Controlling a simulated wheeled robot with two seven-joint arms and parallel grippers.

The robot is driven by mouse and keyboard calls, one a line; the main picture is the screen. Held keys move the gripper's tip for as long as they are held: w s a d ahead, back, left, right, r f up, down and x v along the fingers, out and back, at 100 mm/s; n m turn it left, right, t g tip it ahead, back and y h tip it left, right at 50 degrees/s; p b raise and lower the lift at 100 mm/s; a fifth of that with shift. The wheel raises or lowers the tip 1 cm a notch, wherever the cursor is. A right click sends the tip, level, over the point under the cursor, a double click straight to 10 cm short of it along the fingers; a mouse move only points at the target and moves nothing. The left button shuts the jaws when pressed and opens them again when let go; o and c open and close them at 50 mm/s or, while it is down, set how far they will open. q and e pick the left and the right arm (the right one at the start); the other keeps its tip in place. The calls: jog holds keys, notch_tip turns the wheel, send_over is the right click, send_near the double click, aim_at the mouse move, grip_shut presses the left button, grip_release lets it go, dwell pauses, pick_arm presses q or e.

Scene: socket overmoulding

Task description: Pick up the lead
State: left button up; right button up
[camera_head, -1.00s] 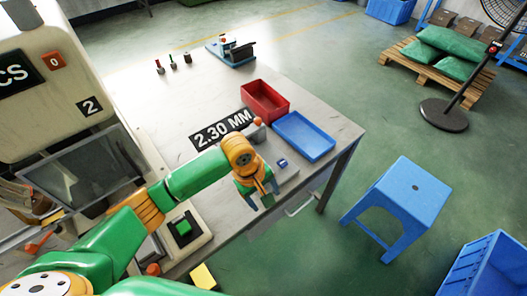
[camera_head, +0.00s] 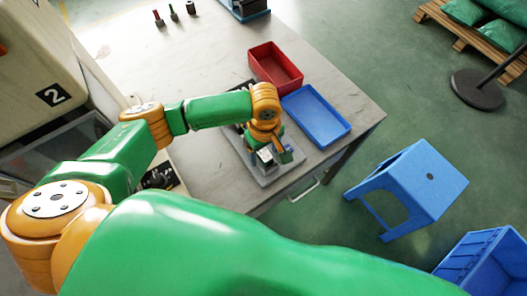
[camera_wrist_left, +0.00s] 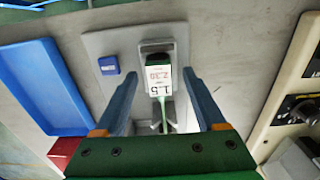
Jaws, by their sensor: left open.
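What looks like the lead (camera_wrist_left: 164,108) shows in the left wrist view as a thin green cord below a green body with a white printed label (camera_wrist_left: 158,78). It lies at a grey fixture plate (camera_wrist_left: 98,42); the plate also shows in the head view (camera_head: 264,180). My left gripper (camera_wrist_left: 160,76) is open, with one blue finger on each side of the labelled body and cord. Clear gaps show at both sides. In the head view my left gripper (camera_head: 275,156) is over the plate and hides much of it. My right gripper is out of view.
A small blue block (camera_wrist_left: 109,65) sits on the plate, left of the label. A red tray (camera_head: 275,68) and a blue tray (camera_head: 316,115) stand beside the plate. A panel with a knob (camera_wrist_left: 292,100) is at the right in the wrist view. A blue stool (camera_head: 410,185) stands off the table.

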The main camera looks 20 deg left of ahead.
pick_arm(q)
jog(key=shift+w, duration=0.15)
jog(key=c, duration=0.9)
jog(key=shift+s, duration=0.2)
grip_shut()
jog(key=shift+w, duration=0.1)
